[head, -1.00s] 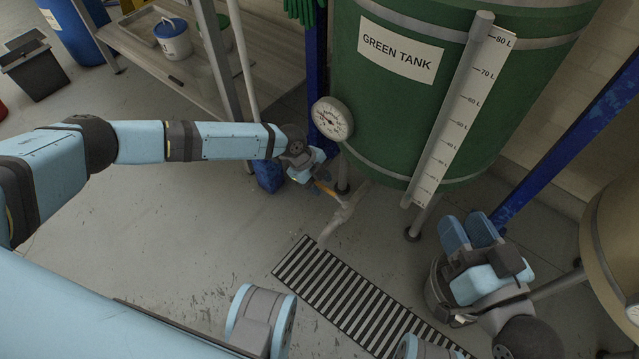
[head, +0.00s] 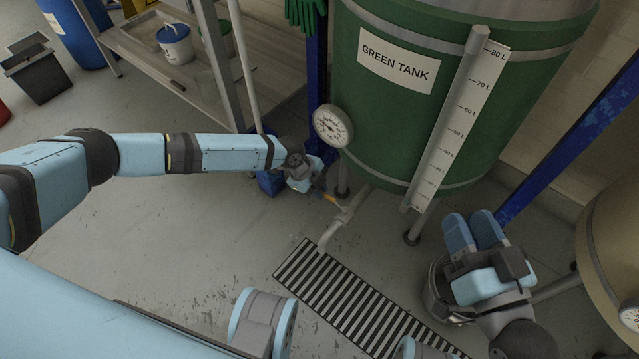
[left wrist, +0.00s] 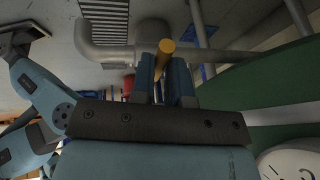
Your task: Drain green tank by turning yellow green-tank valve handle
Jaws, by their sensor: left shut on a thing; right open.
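The green tank (head: 385,105) stands at upper right of centre, with its label, a round dial gauge and a white level scale on its side. A grey drain pipe (head: 336,231) comes out below it and bends down over the floor grate. The yellow valve handle (head: 330,198) shows as a short piece beside this pipe. My left gripper (head: 319,188) is shut on the handle. In the left wrist view, the handle (left wrist: 166,47) sits between the blue fingers, in front of the pipe (left wrist: 105,52). My right gripper (head: 472,232) is open and empty, right of the tank's base.
A slatted floor grate (head: 350,298) lies under the pipe outlet. A blue post (head: 314,80) stands behind my left gripper, left of the tank. A shelf with a white bucket (head: 175,44) is at upper left. A tan tank (head: 612,245) stands at the right edge.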

